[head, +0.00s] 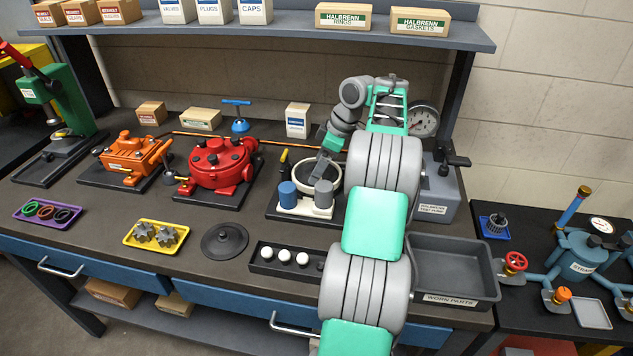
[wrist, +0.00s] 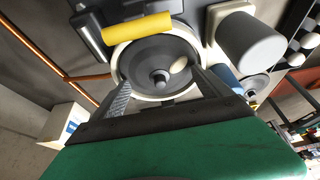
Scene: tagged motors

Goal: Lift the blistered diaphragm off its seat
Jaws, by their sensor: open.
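The blistered diaphragm (wrist: 152,58) is a dark grey disc with a central stud and a pale tan blister on its right side in the wrist view. It lies inside a whitish ring seat (wrist: 118,62). In the head view the ring (head: 302,178) stands on the white pump body, with its inside partly hidden by my arm. My gripper (wrist: 161,80) is open, its two fingers apart on either side of the stud in the wrist view. Nothing is held. In the head view my gripper (head: 325,160) is over the ring; whether the fingers touch the disc cannot be told.
A grey cylinder (wrist: 250,45) and a blue cylinder (head: 287,195) stand close beside the ring. A yellow handle (wrist: 137,27) lies near its rim. The empty worn parts tray (head: 455,262) is at the right front. A dark round disc (head: 225,240) lies on the bench.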

